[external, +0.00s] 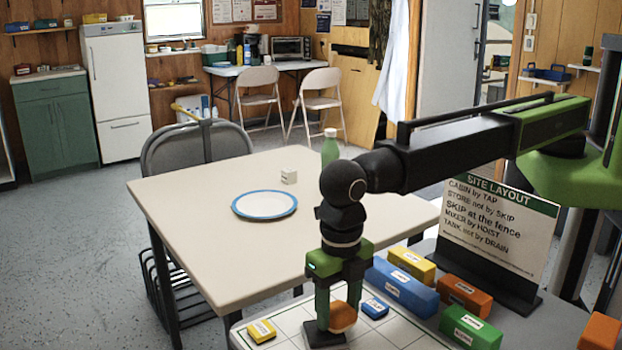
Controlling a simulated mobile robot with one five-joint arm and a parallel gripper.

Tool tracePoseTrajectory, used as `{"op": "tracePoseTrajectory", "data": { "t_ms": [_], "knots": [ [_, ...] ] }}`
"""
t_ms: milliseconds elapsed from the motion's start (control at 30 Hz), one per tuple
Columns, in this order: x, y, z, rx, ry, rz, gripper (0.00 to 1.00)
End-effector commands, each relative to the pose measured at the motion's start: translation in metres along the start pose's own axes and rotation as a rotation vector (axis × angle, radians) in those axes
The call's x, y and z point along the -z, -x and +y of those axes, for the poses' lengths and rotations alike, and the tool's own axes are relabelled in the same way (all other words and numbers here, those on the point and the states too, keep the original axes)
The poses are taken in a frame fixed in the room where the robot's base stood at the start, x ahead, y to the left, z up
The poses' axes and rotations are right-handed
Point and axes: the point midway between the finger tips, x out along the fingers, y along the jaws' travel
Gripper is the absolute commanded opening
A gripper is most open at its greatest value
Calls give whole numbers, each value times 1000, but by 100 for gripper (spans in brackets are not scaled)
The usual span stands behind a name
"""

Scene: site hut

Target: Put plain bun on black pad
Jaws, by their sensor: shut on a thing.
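My gripper (338,308) points down over the white gridded board (290,322) in the external view. It is shut on an orange-brown, rounded bun (344,317), which shows between its green fingers. The black pad (326,339) lies on the board under the gripper, partly covered by the near finger. The bun overlaps the pad's right side in the picture. I cannot tell whether the bun touches the pad or hangs just above it.
A small yellow block (262,331) and a blue block (375,308) lie beside the gripper. Larger coloured blocks and a SITE LAYOUT sign (497,228) stand to the right. A table with a blue-rimmed plate (264,205) and a green bottle (330,148) is behind.

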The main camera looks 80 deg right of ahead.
Motion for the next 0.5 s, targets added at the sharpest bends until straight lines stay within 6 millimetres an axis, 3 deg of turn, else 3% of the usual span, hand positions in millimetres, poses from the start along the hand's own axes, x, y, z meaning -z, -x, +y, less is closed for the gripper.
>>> {"op": "tracePoseTrajectory", "data": {
  "t_ms": [300,333,500],
  "knots": [
    [0,-3,0,0,0,0,3],
    [0,-3,0,0,0,0,51],
    [0,-2,0,0,0,0,72]
  ]
}}
